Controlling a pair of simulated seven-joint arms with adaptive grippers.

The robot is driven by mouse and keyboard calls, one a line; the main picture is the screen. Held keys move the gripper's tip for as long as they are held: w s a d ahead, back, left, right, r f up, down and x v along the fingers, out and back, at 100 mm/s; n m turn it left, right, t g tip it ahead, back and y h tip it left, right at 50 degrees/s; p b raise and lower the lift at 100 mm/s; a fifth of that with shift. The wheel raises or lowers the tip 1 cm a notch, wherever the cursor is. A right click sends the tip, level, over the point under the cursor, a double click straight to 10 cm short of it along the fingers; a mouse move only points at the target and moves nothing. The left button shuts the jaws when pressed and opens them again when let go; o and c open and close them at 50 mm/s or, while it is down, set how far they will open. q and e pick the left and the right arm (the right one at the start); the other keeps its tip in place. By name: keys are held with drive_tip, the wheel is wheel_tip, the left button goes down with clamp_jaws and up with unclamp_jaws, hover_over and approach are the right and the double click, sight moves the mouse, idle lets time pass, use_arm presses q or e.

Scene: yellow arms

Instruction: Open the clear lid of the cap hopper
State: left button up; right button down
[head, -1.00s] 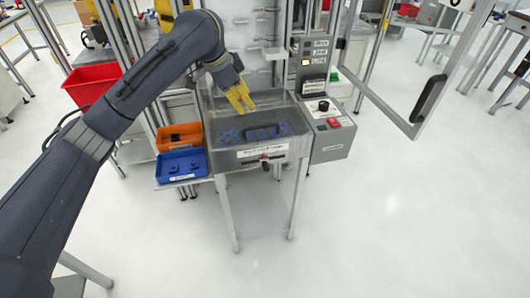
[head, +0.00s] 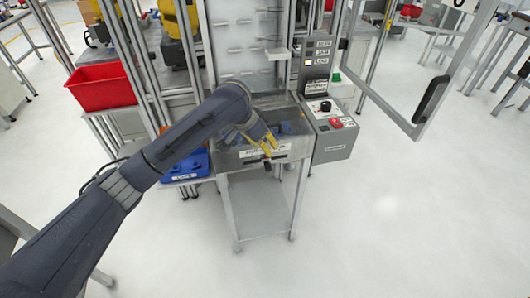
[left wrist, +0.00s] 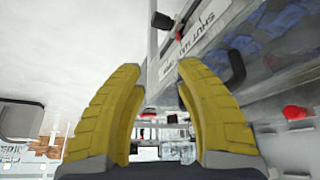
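The cap hopper (head: 232,161) is a grey metal box on legs, with a white label on its front. Its clear lid (head: 288,112) appears shut, with blue caps showing beneath it; my left arm hides part of it. My left gripper (head: 270,146) has yellow fingers and is over the hopper's front edge, pointing down. In the left wrist view its fingers (left wrist: 160,66) are spread with nothing between them. A black handle (left wrist: 236,68) shows beside the right finger, near the blue caps. I cannot tell whether they touch. My right gripper is not in view.
A control box (head: 333,138) with a red button stands right of the hopper. A blue bin (head: 187,167) sits to its left, partly behind my arm. A red bin (head: 101,88) is at the back left. An open framed door (head: 425,105) stands to the right. The front floor is clear.

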use_arm(q)
drive_tip(key=shift+s+d+f+n, duration=0.2)
drive_tip(key=shift+d+f, duration=0.05)
drive_tip(key=shift+f, duration=0.25)
drive_tip(key=shift+s+d+f+n, duration=0.2)
drive_tip(key=shift+d+f, duration=0.1)
drive_tip(key=shift+f, duration=0.2)
drive_tip(key=shift+s+d+f+n, duration=0.15)
drive_tip(key=shift+d+f+n, duration=0.1)
drive_tip(key=shift+f, duration=0.25)
